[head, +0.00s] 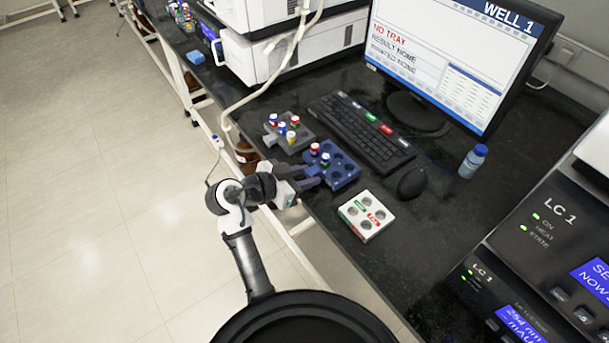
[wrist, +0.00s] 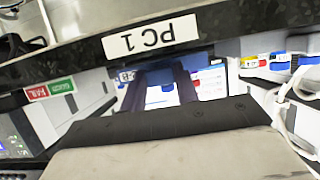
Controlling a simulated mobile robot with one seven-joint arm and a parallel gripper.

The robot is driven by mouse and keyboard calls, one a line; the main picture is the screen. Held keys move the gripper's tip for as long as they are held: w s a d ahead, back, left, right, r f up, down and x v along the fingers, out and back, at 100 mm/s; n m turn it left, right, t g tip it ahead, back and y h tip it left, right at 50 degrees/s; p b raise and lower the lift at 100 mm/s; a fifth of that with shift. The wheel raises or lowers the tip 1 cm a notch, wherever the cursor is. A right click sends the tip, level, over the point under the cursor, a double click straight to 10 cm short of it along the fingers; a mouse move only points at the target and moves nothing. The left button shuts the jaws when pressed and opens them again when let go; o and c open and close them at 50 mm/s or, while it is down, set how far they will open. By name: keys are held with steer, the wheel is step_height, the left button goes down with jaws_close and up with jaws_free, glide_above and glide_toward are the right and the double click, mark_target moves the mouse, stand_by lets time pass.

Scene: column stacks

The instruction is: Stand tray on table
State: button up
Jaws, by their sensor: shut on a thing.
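A dark blue tray (head: 346,172) with round wells is at the front edge of the black table (head: 400,262). Two vials, one red-capped (head: 315,149) and one blue-capped (head: 325,159), stand in its left part. My gripper (head: 311,176) is shut on the tray's near left side, reaching in from the aisle. In the wrist view the dark fingers (wrist: 164,84) have a blue piece between them. I cannot tell whether the tray's underside touches the table.
A grey tray (head: 296,138) with several capped vials is just left of it. A white tray (head: 367,216) with green and red labels is to the right. Keyboard (head: 362,130), mouse (head: 412,183) and monitor (head: 455,55) stand behind. A blue-capped bottle (head: 473,161) is farther right.

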steer(key=shift+f, duration=0.25)
steer(key=shift+f, duration=0.2)
steer(key=o, duration=1)
steer(key=shift+r, duration=0.1)
steer(key=shift+r, duration=0.1)
